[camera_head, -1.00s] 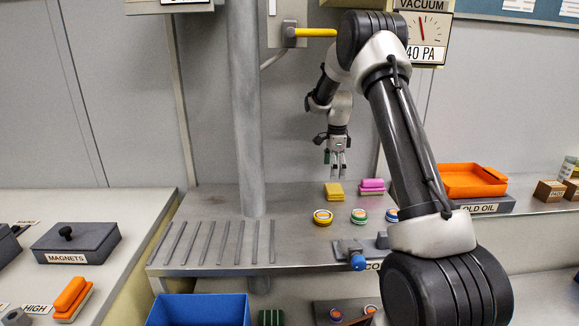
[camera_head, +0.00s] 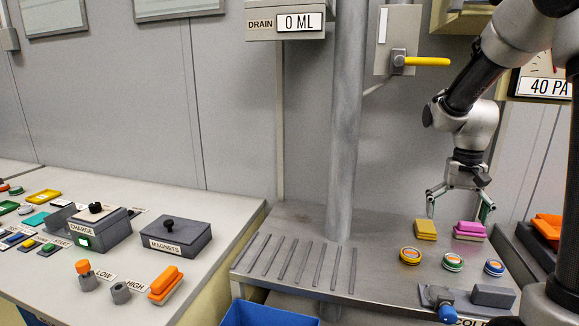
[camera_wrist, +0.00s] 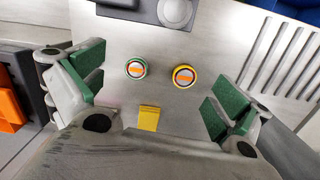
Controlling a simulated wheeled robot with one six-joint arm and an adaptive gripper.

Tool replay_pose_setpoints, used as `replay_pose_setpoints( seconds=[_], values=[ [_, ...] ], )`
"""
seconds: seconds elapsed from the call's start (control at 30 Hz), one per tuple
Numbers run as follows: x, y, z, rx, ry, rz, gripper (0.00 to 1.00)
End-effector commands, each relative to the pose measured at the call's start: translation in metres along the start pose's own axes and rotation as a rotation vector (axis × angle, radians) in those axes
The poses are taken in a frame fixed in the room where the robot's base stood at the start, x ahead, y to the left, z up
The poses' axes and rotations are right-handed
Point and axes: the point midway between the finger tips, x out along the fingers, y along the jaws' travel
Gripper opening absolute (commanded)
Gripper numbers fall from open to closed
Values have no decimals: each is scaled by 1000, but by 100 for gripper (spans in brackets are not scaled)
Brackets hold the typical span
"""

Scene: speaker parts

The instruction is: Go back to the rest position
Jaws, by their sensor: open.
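My gripper (camera_head: 459,204) hangs from my arm above the back right of the steel bench, fingers spread and empty. In the wrist view its green-padded fingers (camera_wrist: 155,92) stand wide apart with nothing between the pads. Below it lie a yellow block (camera_head: 425,229) and a pink block (camera_head: 469,230). In front of them are a yellow-rimmed round part (camera_head: 410,256), a green-rimmed one (camera_head: 453,262) and a blue-rimmed one (camera_head: 494,267). The wrist view shows the yellow block (camera_wrist: 149,118) partly hidden, plus the green-rimmed part (camera_wrist: 136,69) and yellow-rimmed part (camera_wrist: 184,76).
A grey post (camera_head: 345,130) rises from the bench left of my arm. A yellow lever (camera_head: 427,61) sticks out on the wall. An orange tray (camera_head: 548,228) is at right. The left table holds the MAGNETS box (camera_head: 175,236) and CHARGE box (camera_head: 101,230). A blue bin (camera_head: 268,314) is below.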

Motion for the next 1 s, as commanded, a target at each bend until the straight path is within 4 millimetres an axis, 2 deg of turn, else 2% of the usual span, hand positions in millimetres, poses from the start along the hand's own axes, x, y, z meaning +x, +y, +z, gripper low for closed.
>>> replay_pose_setpoints(
  seconds=[0.03, 0.2, 0.3, 0.43, 0.5, 0.6, 0.73, 0.93, 0.97, 1.0],
  values=[
    [-14, 4, 25, -70, 25, -6, 100],
    [-41, 17, 102, -270, 110, -18, 100],
    [-49, 25, 142, -334, 175, -26, 100],
    [-56, 33, 180, -358, 269, -43, 100],
    [-61, 35, 193, -367, 322, -53, 100],
    [-72, 36, 201, -378, 392, -68, 100],
    [-83, 35, 205, -385, 445, -80, 100],
    [-85, 34, 205, -389, 451, -82, 100],
    [-85, 34, 205, -389, 451, -82, 98],
    [-85, 34, 205, -389, 451, -82, 91]
  ],
)
